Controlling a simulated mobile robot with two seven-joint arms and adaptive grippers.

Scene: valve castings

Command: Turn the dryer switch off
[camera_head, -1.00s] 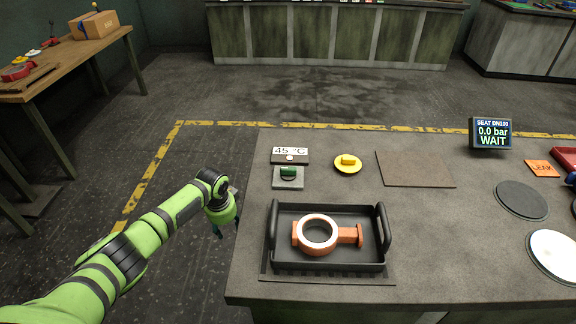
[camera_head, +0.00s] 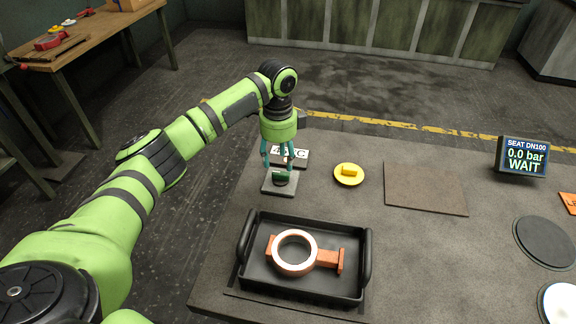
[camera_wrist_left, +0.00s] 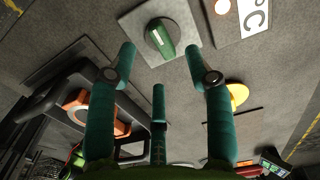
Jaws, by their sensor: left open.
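The dryer switch is a dark green rotary knob (camera_head: 281,177) on a grey square plate (camera_head: 272,188). It also shows in the left wrist view as a green knob (camera_wrist_left: 161,40) on its pale plate (camera_wrist_left: 183,15), beyond the fingertips. My left gripper (camera_head: 278,166) is above the switch, fingers pointing down, open and empty. In the head view its fingers partly cover the knob and the temperature display (camera_head: 290,157) behind it. I cannot tell from the head view whether a fingertip touches the knob; the left wrist view shows them apart. My right gripper is not in view.
In front of the switch a black tray (camera_head: 246,262) holds an orange ring-shaped casting (camera_head: 328,260). A yellow disc-shaped knob (camera_head: 349,174) lies to the right, then a flat brown mat (camera_head: 425,187). A screen (camera_head: 523,157) reads 0.0 bar WAIT.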

